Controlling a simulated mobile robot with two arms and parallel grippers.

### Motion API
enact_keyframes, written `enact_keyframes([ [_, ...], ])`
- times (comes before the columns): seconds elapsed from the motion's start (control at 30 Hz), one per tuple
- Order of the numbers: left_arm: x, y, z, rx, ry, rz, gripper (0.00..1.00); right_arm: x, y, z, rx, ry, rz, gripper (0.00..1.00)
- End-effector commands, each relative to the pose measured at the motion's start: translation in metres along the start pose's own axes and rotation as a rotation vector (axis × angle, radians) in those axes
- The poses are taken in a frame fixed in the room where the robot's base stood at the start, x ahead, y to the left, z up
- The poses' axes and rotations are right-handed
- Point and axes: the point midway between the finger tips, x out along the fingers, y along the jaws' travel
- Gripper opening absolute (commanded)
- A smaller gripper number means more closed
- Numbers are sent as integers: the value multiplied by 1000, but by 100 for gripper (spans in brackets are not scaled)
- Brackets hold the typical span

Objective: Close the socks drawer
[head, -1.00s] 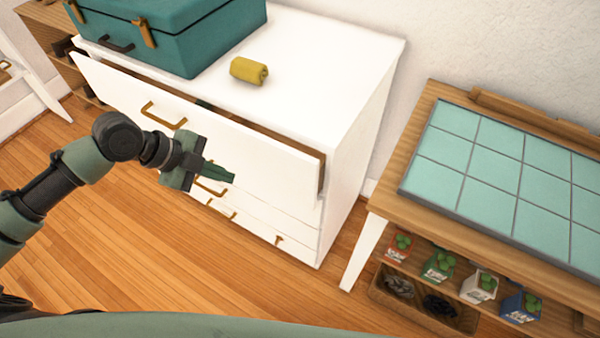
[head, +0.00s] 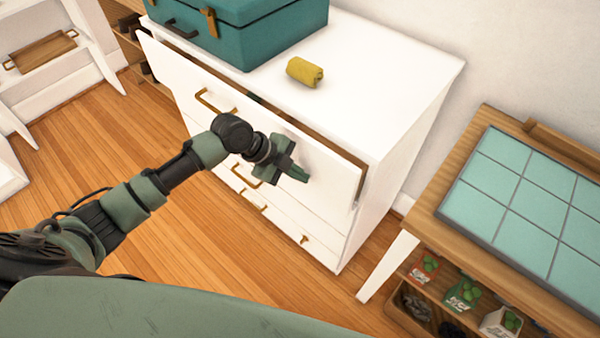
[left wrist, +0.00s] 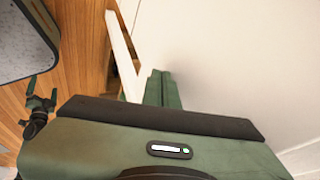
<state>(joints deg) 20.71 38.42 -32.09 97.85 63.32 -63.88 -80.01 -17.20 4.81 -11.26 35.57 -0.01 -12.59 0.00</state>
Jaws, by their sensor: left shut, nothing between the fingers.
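The white dresser (head: 400,130) stands against the wall. Its top drawer (head: 235,110) is partly open, with a gap behind its front panel; a bit of dark green shows inside. A brass handle (head: 215,103) is on its front. My left gripper (head: 301,175) is shut and empty, in front of the right part of the drawer front. Its closed fingers show in the left wrist view (left wrist: 160,88) close to a white surface; I cannot tell whether they touch it. I see no label naming the socks drawer.
A teal suitcase (head: 240,30) and a rolled yellow cloth (head: 305,72) lie on the dresser top. Wooden floor (head: 90,150) is clear at left.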

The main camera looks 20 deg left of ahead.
Motion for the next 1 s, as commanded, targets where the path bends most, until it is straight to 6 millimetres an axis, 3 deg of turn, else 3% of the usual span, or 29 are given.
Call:
enact_keyframes([
  [0.3, 1, -1, 0, 0, 0, 0, 0, 1, -2, 0, -1, 0, -2, 98],
  [0.67, 23, -42, 0, 0, 2, -2, 0, 18, -9, 0, -1, 1, -10, 98],
  [1.0, 24, -48, -1, 0, 2, -7, 0, 18, -8, 0, -2, 1, -9, 98],
])
